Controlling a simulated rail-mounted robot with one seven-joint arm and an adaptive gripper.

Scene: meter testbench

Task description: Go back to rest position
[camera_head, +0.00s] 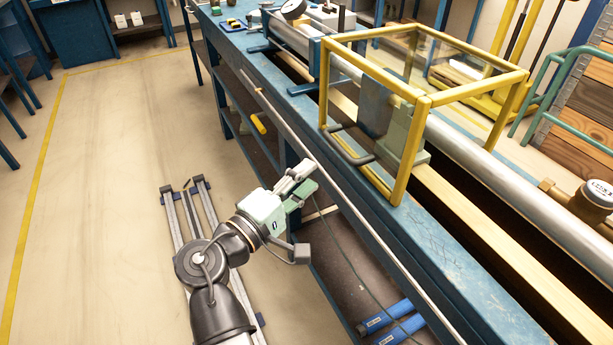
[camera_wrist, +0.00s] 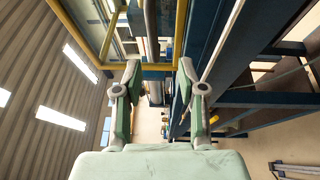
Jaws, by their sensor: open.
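My gripper (camera_head: 298,182) is pale green and grey. In the head view it is in the air beside the near edge of the blue bench (camera_head: 290,112), left of the yellow-framed guard box. In the wrist view my gripper (camera_wrist: 160,85) shows two fingers spread apart with nothing between them. My dark arm reaches up to it from the bottom of the head view.
A yellow-framed guard box (camera_head: 424,101) with a dark handle stands on the bench. A silver pipe (camera_head: 480,165) runs along the bench. A yellow-handled tool (camera_head: 258,124) is at the bench's side. Blue parts (camera_head: 385,318) lie on the lower shelf.

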